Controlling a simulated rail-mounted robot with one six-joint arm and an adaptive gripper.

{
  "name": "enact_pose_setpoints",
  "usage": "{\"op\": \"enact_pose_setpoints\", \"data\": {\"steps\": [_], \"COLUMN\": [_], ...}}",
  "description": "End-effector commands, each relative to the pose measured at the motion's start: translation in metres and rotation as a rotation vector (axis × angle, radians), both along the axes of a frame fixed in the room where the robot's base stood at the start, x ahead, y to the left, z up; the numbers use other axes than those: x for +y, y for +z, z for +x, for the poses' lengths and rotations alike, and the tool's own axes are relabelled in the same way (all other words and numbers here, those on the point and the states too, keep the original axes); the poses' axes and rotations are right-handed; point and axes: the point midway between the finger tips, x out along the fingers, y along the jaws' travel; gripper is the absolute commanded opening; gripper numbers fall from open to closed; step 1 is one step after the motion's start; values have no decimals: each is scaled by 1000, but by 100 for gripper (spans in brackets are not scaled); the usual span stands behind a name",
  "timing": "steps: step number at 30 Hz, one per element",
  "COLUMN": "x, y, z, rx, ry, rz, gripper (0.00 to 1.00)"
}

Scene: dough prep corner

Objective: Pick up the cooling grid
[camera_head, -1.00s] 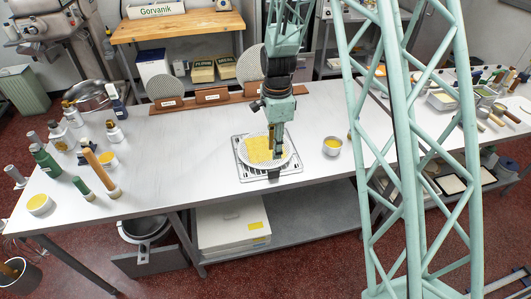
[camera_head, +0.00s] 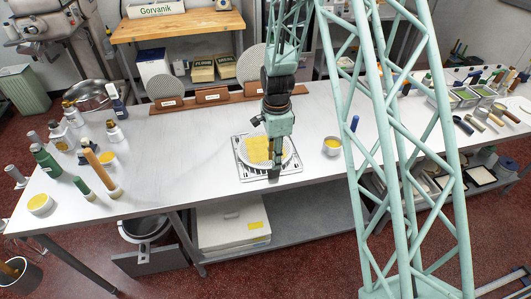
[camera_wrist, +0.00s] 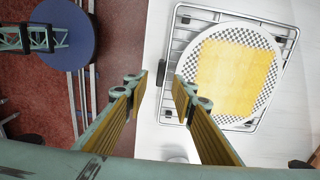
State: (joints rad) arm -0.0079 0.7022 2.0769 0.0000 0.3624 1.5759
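A square metal wire grid (camera_head: 242,172), which I take for the cooling grid, lies on the white table near its front edge. It also shows in the wrist view (camera_wrist: 170,105). A round white plate with a checkered rim (camera_wrist: 222,118) lies on it, bearing a yellow square sheet (camera_wrist: 237,75). My gripper (camera_head: 274,174) points down at the grid's front edge. In the wrist view my gripper (camera_wrist: 160,88) is open, its yellow-padded fingers apart on either side of the grid's edge. Nothing is seen held. I cannot tell whether a finger touches the grid.
A small metal cup with yellow content (camera_head: 332,146) stands to the right. Bottles and rolling pins (camera_head: 95,165) crowd the table's left end. A wooden rack with round discs (camera_head: 213,96) stands behind. The table (camera_head: 180,150) is clear left of the grid.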

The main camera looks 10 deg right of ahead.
Motion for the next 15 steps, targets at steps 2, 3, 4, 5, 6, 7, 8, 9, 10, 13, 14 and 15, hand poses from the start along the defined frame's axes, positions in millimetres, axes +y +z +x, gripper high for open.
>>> {"op": "enact_pose_setpoints", "data": {"steps": [2, 3, 4, 5, 6, 7, 8, 9, 10, 13, 14, 15], "x": [0, 0, 0, 0, 0, 0, 0, 0, 0, 0, 0, 0], "y": [0, 0, 0, -1, -2, -2, -4, -5, -7, -13, -15, -18], "z": [0, 0, 0, 0, 0, 0, 0, 0, 0, 0, 0, 0], "rx": [0, 0, 0, 0, 1, 1, 1, 1, 1, 1, 2, 2], "ry": [0, 0, 0, 0, 0, 0, 0, 0, 0, 0, 0, 0], "rz": [0, 0, 0, 0, 0, 0, 0, 0, 0, 0, 0, 0], "gripper": [24, 24, 24, 24, 24, 24, 24, 24, 24, 24, 24, 24]}}
